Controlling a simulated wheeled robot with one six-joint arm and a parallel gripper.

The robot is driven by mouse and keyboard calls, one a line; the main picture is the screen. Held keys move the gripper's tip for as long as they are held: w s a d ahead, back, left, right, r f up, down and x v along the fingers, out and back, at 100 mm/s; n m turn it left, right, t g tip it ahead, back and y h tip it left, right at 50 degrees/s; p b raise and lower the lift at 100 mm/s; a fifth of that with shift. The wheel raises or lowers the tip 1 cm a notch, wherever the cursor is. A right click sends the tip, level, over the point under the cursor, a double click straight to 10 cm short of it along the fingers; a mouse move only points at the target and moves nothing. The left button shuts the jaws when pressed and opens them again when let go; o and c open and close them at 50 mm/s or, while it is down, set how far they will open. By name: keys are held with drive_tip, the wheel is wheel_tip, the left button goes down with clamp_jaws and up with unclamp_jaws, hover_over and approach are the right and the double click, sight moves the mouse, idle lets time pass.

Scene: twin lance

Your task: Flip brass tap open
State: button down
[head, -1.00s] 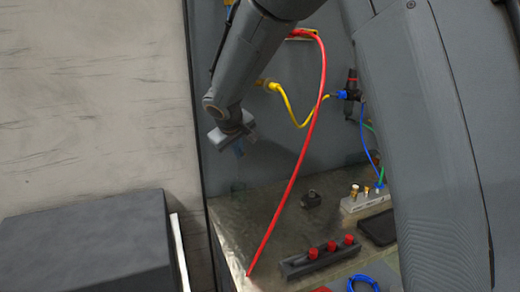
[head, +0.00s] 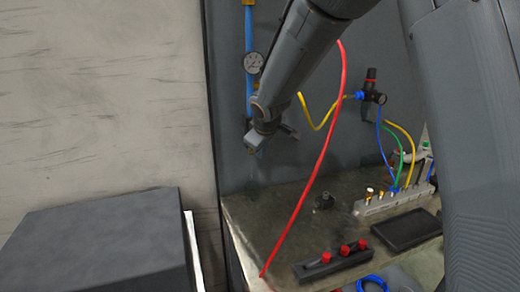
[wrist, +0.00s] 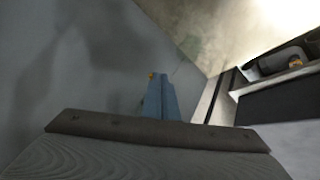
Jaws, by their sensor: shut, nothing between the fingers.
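My gripper (head: 259,153) hangs in front of the grey panel (head: 310,150), pointing down, shut and empty. In the wrist view its blue fingers (wrist: 162,98) are together, with a small yellow-orange spot at their left edge that I cannot identify. A brass fitting (head: 247,3) sits on a blue pipe (head: 249,100) at the top edge of the head view, above my gripper. I cannot tell whether it is the tap; no tap handle is clearly visible.
A gauge (head: 252,63) is left of my arm. A red hose (head: 325,155) crosses from panel to bench front. A dark box (head: 90,245) is lower left.

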drive_tip(key=shift+d, duration=0.1)
drive_tip(key=shift+w+d+p, duration=0.35)
drive_tip(key=shift+w, duration=0.1)
drive_tip(key=shift+w+a+b, duration=0.25)
drive_tip(key=shift+a+b, duration=0.15)
drive_tip(key=shift+a, duration=0.35)
